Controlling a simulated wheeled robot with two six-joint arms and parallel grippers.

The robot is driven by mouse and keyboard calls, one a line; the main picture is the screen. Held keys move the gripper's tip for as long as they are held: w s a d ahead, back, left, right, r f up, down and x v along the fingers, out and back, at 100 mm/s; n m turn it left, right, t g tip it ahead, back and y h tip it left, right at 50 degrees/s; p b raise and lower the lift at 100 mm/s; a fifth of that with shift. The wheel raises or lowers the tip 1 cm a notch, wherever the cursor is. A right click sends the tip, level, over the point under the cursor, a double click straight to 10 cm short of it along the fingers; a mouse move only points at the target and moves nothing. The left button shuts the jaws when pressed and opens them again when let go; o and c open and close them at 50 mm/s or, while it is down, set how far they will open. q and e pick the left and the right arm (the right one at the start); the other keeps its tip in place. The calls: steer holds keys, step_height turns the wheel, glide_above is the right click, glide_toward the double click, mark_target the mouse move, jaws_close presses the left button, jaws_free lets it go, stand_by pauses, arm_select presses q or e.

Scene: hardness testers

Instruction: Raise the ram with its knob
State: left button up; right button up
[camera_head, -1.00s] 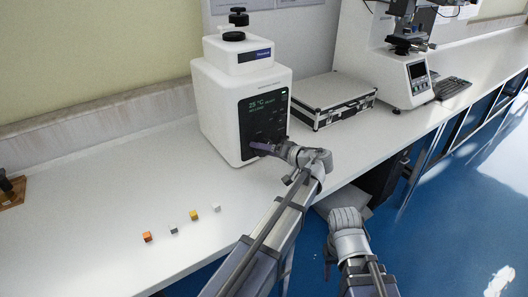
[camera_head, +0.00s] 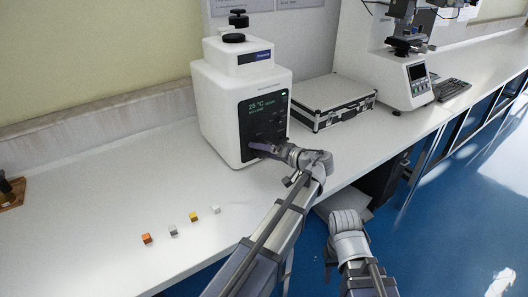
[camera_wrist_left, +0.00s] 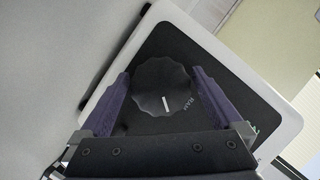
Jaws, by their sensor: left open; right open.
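The white tester (camera_head: 215,105) stands on the bench with a dark front panel and a lit display. In the left wrist view, a round black scalloped knob (camera_wrist_left: 158,100) with a white pointer line sits on that panel, with the word RAM printed beside it. My left gripper (camera_wrist_left: 160,76) is open, with one purple finger on each side of the knob. Whether the fingers touch it I cannot tell. In the head view my left gripper (camera_head: 262,148) is at the panel's lower part and hides the knob. My right gripper (camera_head: 346,221) is low, in front of the bench edge, and empty. I cannot pick out the ram itself.
Several small cubes (camera_head: 194,216) lie on the bench at front left. A silver case (camera_head: 335,100) lies right of the tester, with another tester (camera_head: 390,75) and a keyboard (camera_head: 452,88) beyond. The bench left of the white tester is mostly clear.

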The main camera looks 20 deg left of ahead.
arm_select(q)
steer(key=p+v, duration=0.2)
steer(key=v, duration=0.5)
steer(key=shift+d, duration=0.4)
arm_select(e)
step_height(320, 180, up, 2)
arm_select(q)
steer(key=shift+s, duration=0.15)
